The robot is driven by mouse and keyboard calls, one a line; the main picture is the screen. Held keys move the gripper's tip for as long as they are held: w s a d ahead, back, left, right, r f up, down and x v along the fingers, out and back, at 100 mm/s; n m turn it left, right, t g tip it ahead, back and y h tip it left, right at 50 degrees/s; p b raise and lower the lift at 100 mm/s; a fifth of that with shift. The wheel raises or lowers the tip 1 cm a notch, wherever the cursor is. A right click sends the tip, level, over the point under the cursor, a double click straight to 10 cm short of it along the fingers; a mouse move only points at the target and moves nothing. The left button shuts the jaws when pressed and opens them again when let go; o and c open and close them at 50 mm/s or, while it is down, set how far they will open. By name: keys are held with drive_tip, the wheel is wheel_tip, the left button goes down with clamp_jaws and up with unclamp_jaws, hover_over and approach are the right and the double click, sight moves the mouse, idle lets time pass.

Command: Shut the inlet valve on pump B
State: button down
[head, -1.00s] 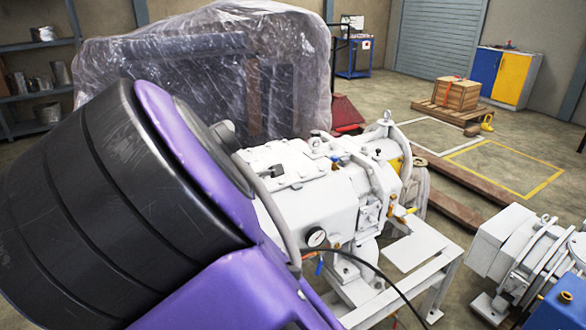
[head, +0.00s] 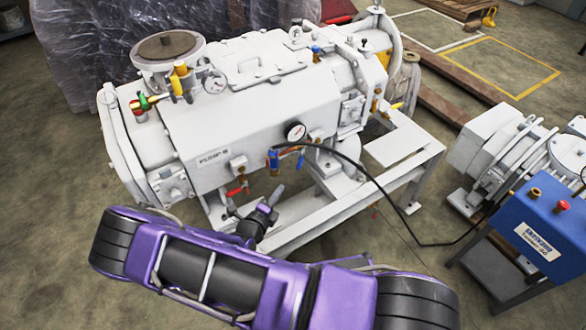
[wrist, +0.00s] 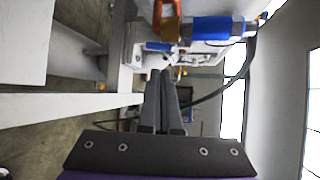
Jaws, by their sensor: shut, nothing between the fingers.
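A large white pump (head: 250,110) fills the middle of the head view, with a small label (head: 213,157) that seems to read PUMP-B. Its front carries a blue-handled valve (head: 273,160) with a black hose beside it, and a red-handled fitting (head: 237,191) lower left. Yellow handles (head: 180,78) and a green-and-red fitting (head: 145,104) sit on top at left. I cannot tell which is the inlet valve. My gripper (head: 277,193) is below the blue valve, apart from it. In the wrist view the gripper's fingers (wrist: 160,75) are together and empty; the blue part (wrist: 215,28) is beyond them.
A white frame (head: 405,150) supports the pump at right. A black hose (head: 385,195) runs from its front to a blue box (head: 545,235). Another white machine (head: 495,145) stands at right. Plastic-wrapped goods (head: 110,45) stand behind. Floor at left is clear.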

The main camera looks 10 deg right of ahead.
sight(299, 169)
drive_tip(key=b+x, duration=0.1)
drive_tip(key=x, duration=1.3)
drive_tip(key=shift+f, duration=0.1)
drive_tip(key=shift+f+b, duration=0.15)
drive_tip(key=shift+b, duration=0.35)
drive_tip(key=shift+d+f+n+t+h+b, duration=0.3)
drive_tip(key=shift+f+t+b, duration=0.1)
drive_tip(key=shift+b, duration=0.85)
drive_tip(key=shift+w+d, duration=0.15)
drive_tip(key=shift+d, duration=0.2)
